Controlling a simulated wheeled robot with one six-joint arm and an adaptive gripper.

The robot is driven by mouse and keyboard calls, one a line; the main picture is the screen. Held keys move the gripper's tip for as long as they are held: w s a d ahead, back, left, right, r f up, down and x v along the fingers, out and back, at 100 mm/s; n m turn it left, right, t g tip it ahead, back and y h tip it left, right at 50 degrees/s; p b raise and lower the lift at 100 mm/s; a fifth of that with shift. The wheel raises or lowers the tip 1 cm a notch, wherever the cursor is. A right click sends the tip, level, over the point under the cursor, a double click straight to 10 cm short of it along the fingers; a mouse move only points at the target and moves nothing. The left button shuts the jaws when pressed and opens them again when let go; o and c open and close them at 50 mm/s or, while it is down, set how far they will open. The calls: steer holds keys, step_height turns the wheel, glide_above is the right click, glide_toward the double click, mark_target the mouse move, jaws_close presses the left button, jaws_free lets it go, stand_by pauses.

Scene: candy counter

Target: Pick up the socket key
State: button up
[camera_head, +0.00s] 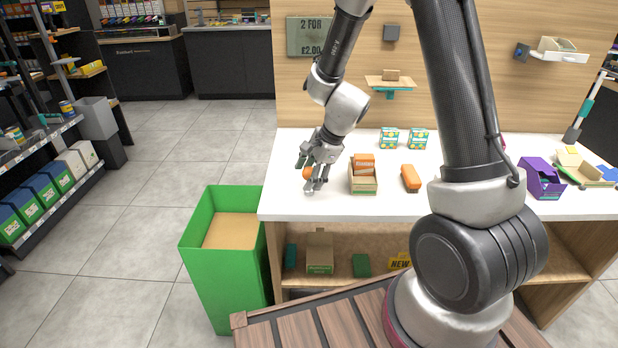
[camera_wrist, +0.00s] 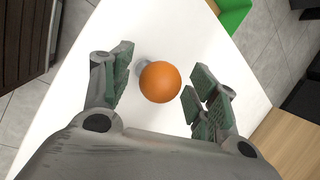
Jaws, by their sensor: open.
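An orange ball-shaped knob (camera_wrist: 160,82) shows between my fingers in the wrist view, with a small grey part (camera_wrist: 142,67) behind it. I take these as the upright socket key (camera_head: 308,174), standing near the left end of the white counter in the head view. Its shaft is mostly hidden. My gripper (camera_head: 315,173) is open, with its green-padded fingers on both sides of the knob. In the wrist view my gripper (camera_wrist: 159,92) shows a gap between each finger and the knob.
An open carton (camera_head: 363,186) and an orange block (camera_head: 411,178) stand right of my gripper on the white counter (camera_head: 337,205). Two small green-and-orange boxes (camera_head: 403,138) stand at the back. A purple box (camera_head: 543,178) is farther right. A green bin (camera_head: 222,265) stands below, left of the counter.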

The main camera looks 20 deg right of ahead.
steer(key=shift+w+f, duration=0.1)
steer(key=shift+f, duration=0.15)
steer(key=c, duration=1.2)
steer(key=shift+r, duration=0.1)
steer(key=shift+c, duration=0.2)
step_height(320, 180, up, 10)
steer(key=shift+f, duration=0.1)
